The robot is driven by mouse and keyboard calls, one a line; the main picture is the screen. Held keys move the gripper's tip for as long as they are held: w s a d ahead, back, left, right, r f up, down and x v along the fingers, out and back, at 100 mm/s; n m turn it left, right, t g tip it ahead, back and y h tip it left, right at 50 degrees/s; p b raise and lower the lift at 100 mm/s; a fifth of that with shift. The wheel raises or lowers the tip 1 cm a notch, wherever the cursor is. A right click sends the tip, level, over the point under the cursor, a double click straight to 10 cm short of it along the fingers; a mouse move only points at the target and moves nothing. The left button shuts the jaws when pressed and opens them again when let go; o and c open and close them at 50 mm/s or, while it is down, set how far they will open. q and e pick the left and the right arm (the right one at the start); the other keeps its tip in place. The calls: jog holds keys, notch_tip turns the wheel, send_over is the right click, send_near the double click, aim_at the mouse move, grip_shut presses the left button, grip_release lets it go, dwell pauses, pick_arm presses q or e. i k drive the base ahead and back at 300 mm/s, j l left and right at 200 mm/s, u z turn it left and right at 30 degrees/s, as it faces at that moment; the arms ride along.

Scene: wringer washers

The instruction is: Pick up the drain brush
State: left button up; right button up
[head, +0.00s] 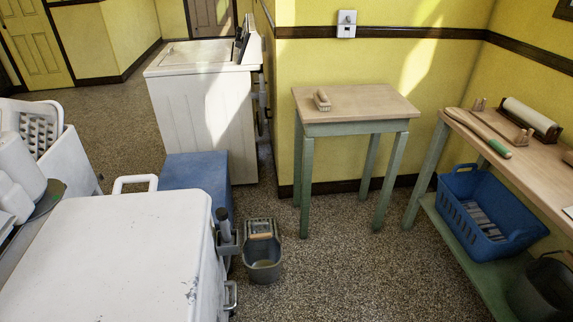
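A small wooden-backed brush (322,100) with pale bristles lies on the left part of a small green-legged table (372,105). A dark-handled upright tool (223,222) stands in a holder at the side of the white chest; its lower end is hidden. A long wooden tool with a green end (497,147) lies on the right-hand bench. I cannot tell for certain which of these is the drain brush. Neither of my grippers is in view.
A scratched white chest (120,250) fills the front left. A grey bucket (263,265) stands on the floor beside it. The bench (540,175) at right has a blue basket (485,225) on its lower shelf. Speckled floor (345,270) before the small table is clear.

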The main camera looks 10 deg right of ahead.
aim_at(321, 99)
jog(key=i+l+u, duration=0.1)
jog(key=l, duration=0.3)
jog(key=i+l, duration=0.1)
jog(key=l, duration=0.3)
jog(key=l+u, duration=0.15)
jog(key=l, duration=0.25)
jog(key=i, duration=0.05)
